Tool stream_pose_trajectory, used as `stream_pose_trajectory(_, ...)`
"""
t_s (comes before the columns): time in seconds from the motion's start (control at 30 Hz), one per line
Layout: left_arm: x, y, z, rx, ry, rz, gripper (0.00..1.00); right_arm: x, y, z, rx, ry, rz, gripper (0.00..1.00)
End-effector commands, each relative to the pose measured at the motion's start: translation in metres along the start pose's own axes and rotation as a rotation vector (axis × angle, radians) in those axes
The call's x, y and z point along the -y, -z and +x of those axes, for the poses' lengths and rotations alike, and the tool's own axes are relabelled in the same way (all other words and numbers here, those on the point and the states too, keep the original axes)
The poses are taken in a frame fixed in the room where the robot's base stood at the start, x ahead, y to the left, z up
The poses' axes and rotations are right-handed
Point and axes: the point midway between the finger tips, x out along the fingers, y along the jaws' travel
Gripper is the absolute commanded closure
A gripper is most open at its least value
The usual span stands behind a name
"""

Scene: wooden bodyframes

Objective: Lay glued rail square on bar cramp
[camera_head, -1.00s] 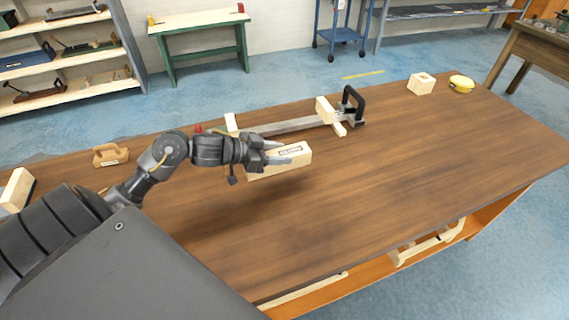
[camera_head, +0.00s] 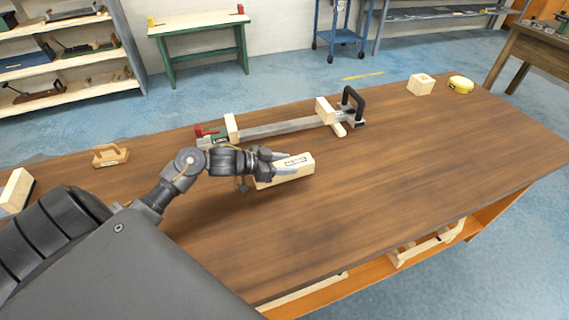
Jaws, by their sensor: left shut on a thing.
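The glued rail (camera_head: 286,173) is a pale wooden block with a small label on its top face. My left gripper (camera_head: 285,167) is shut on it, and the rail sits in front of the bar cramp, apart from it. Whether the rail touches the table is hard to tell. The bar cramp (camera_head: 280,127) lies across the back of the workbench, with a grey bar, pale wooden pads, a red and green end at left and a black handle at right. My right gripper is not in view.
The brown workbench (camera_head: 400,190) is clear at its middle and right. A wooden tool (camera_head: 110,155) lies at left and a pale block (camera_head: 16,190) at the left edge. A pale cube (camera_head: 420,84) and a yellow round item (camera_head: 461,85) stand at the back right.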

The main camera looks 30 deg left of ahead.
Motion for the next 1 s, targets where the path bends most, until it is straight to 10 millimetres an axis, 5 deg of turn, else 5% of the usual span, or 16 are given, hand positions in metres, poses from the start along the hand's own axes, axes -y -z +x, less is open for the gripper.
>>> stream_pose_trajectory(0.17, 0.0, -0.003, 0.001, -0.001, 0.0, 0.0, 0.89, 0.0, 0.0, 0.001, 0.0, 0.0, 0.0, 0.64)
stream_pose_trajectory(0.2, 0.0, -0.003, 0.001, 0.0, -0.001, 0.0, 0.51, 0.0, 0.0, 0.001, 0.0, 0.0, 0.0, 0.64)
stream_pose_trajectory(0.33, 0.0, -0.003, 0.001, 0.0, 0.0, 0.0, 0.35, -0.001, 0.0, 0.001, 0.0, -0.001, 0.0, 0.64)
stream_pose_trajectory(0.7, 0.0, 0.0, -0.003, 0.001, 0.001, 0.0, 0.35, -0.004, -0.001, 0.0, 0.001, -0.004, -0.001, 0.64)
stream_pose_trajectory(1.0, 0.0, -0.002, -0.06, 0.005, 0.0, 0.003, 0.35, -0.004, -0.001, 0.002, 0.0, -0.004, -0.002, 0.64)
